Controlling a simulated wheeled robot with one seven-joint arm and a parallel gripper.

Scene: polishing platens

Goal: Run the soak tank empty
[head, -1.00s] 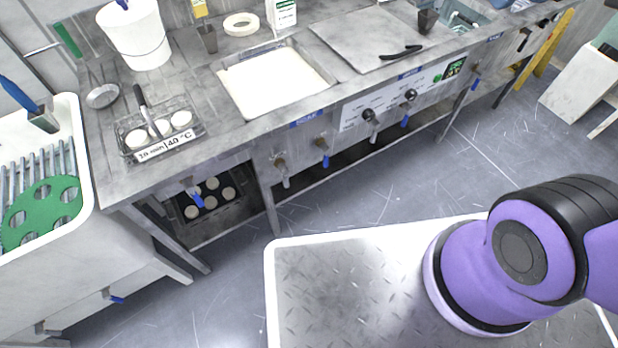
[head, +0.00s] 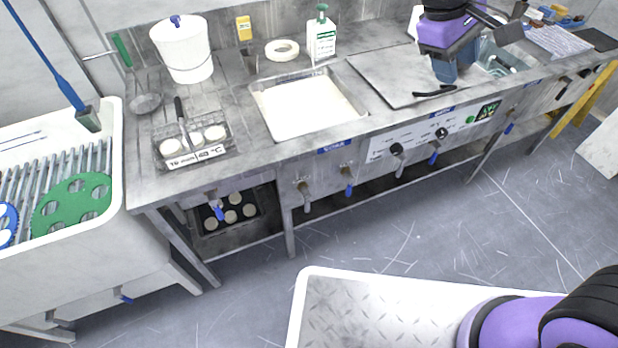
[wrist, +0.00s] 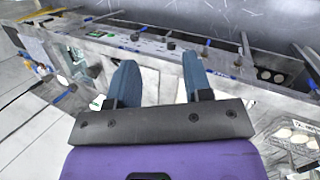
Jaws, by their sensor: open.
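The soak tank (head: 306,104) is a rectangular basin sunk in the grey bench, full of milky white liquid. A blue label (head: 336,148) sits on the bench front below it. Under that edge hang two taps: one with a grey lever (head: 306,196) at left and one with a blue lever (head: 348,182) at right. My gripper (head: 446,74) is above the bench to the right of the tank, over the flat plate. In the wrist view my gripper (wrist: 158,68) has its two blue-grey fingers apart with nothing between them. The bench front and its taps show beyond them.
A wire basket of white discs (head: 192,146), a white bucket (head: 182,50) and a pump bottle (head: 321,38) stand around the tank. A knob panel (head: 420,143) is right of the taps. A white sink with a green disc (head: 72,206) stands left.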

